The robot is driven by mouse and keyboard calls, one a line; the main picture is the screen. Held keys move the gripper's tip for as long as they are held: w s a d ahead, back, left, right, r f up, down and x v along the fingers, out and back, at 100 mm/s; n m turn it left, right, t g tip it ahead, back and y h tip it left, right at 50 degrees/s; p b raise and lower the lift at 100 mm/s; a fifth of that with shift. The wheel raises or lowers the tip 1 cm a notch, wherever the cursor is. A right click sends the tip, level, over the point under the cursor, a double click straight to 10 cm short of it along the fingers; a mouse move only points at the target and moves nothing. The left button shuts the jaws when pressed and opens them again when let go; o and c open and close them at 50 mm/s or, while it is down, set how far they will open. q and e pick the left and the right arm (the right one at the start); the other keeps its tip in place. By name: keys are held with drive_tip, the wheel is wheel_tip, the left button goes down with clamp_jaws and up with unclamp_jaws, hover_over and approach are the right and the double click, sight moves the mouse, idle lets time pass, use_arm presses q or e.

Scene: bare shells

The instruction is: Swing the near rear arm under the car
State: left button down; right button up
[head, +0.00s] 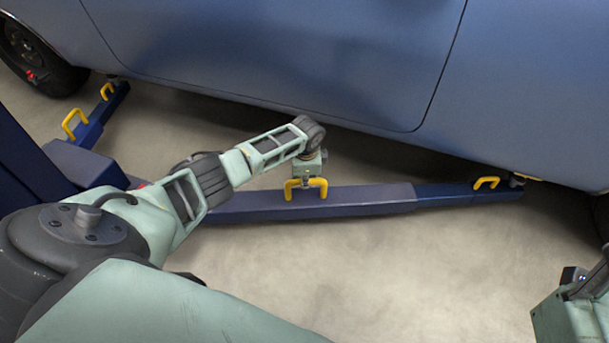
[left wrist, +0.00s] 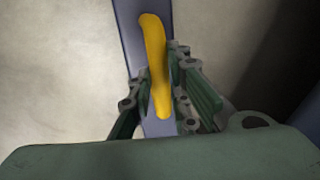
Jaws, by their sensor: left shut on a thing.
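The lift arm (head: 350,199), dark blue with a narrower end section (head: 455,195), stretches low above the floor from the lift post to the right. Its tip with a pad (head: 517,181) is at the lower edge of the blue car (head: 290,50). A yellow handle (head: 291,190) stands on the arm's middle. My left gripper (head: 306,183) points down and is shut on this handle. The left wrist view shows the handle (left wrist: 154,60) between the green fingers (left wrist: 168,100). Part of my right arm shows at the lower right, its fingers out of view.
The dark blue lift post (head: 25,165) stands at the left. A second lift arm (head: 90,133) with yellow handles reaches toward the car's wheel (head: 35,60) at the upper left. Another yellow handle (head: 487,182) is near the held arm's tip. The concrete floor in front is clear.

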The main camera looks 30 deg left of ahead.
use_arm(q)
drive_tip(key=shift+w+a+r, duration=0.25)
drive_tip(key=shift+w+a, duration=0.1)
drive_tip(key=shift+a, duration=0.05)
drive_tip(key=c, duration=2)
unclamp_jaws()
drive_tip(key=o, duration=0.4)
drive_tip(key=shift+w+f, duration=0.1)
drive_tip(key=shift+c, duration=0.2)
drive_tip(key=shift+d+f, duration=0.1)
wheel_tip(320, 180, up, 12)
drive_tip(key=s+d, duration=0.1)
drive_tip(key=s, duration=0.1)
drive_tip(key=shift+d, duration=0.2)
drive_tip(key=shift+f, duration=0.1)
